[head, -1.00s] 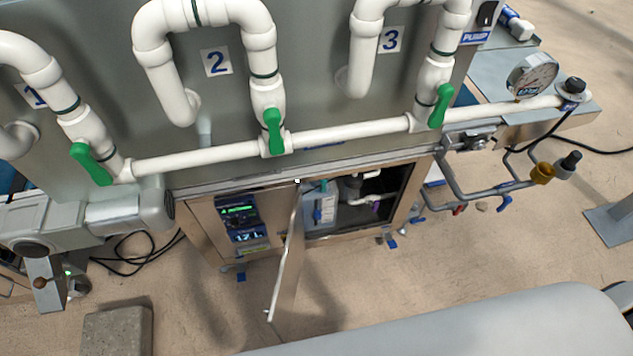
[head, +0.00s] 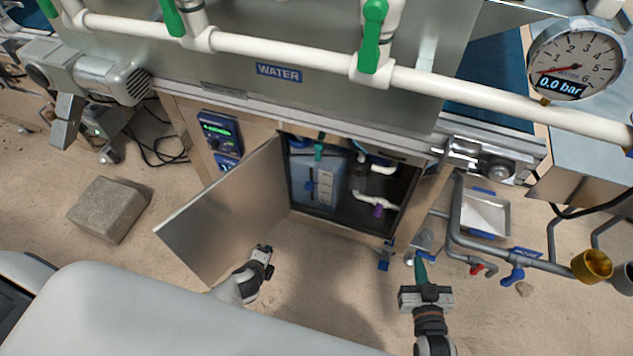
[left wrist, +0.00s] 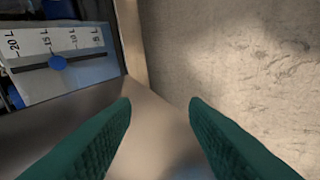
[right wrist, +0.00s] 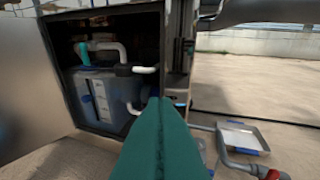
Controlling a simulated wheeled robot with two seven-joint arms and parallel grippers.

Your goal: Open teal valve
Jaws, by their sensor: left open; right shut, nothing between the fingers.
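The teal valve handle (head: 319,150) shows small inside the open cabinet, above the blue-grey tank (head: 313,185). It also shows in the right wrist view as a teal part (right wrist: 83,52) on a white pipe. The left gripper (head: 264,258) is low beside the open cabinet door (head: 225,215); its fingers are apart and empty in the left wrist view (left wrist: 160,105), facing the tank with its litre scale (left wrist: 60,55). The right gripper (head: 420,262) is shut and empty, in front of the cabinet's right side. Neither gripper touches the teal handle.
Inside the cabinet are white pipes and a purple handle (head: 378,210). Grey pipework with a red valve (head: 477,269) and a blue valve (head: 515,275) lies to the right. Green-handled valves (head: 373,35) sit above. A concrete block (head: 107,210) lies on the left floor.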

